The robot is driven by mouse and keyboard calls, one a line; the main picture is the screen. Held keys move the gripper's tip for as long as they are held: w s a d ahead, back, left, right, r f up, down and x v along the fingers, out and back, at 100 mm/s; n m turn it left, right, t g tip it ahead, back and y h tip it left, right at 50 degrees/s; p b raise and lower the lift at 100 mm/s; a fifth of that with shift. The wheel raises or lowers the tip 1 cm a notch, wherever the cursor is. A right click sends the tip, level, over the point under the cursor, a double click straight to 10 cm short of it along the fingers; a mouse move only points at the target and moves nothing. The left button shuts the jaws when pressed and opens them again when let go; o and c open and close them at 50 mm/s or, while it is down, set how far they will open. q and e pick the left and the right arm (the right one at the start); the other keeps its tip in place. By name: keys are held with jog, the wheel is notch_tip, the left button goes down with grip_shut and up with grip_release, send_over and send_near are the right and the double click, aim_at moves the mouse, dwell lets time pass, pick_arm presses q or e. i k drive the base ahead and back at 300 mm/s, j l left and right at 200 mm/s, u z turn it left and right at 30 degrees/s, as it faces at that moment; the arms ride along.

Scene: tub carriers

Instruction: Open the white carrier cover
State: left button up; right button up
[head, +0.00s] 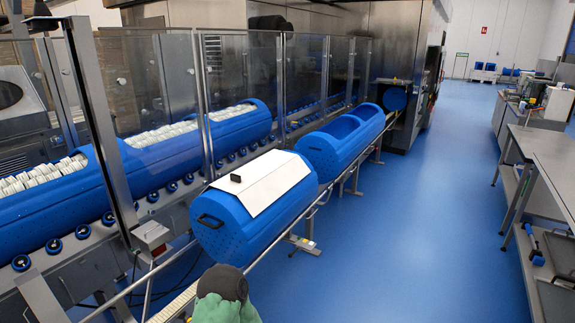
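The white carrier cover (270,180) lies shut over the top of the nearest blue carrier (230,229) in the head view. It is a bent panel with a small black knob (235,178) near its left edge. The carrier is a blue perforated drum with a dark handle (210,221) on its near end, resting on a rail. What is inside is hidden by the cover.
A second blue carrier (342,138), open on top, sits behind on the same rail (280,238). Glass panels (238,75) separate a long line of filled blue tubs (150,150) at left. Blue floor (420,210) is free to the right, up to metal benches (545,155).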

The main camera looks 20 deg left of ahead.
aim_at(268, 188)
jog(key=i+l+u, duration=0.1)
jog(key=i+u, duration=0.4)
jog(key=i+l+u, duration=0.2)
jog(key=i+u, duration=0.25)
jog(key=i+l+u, duration=0.3)
jog(key=u, duration=0.2)
jog(key=l, duration=0.1)
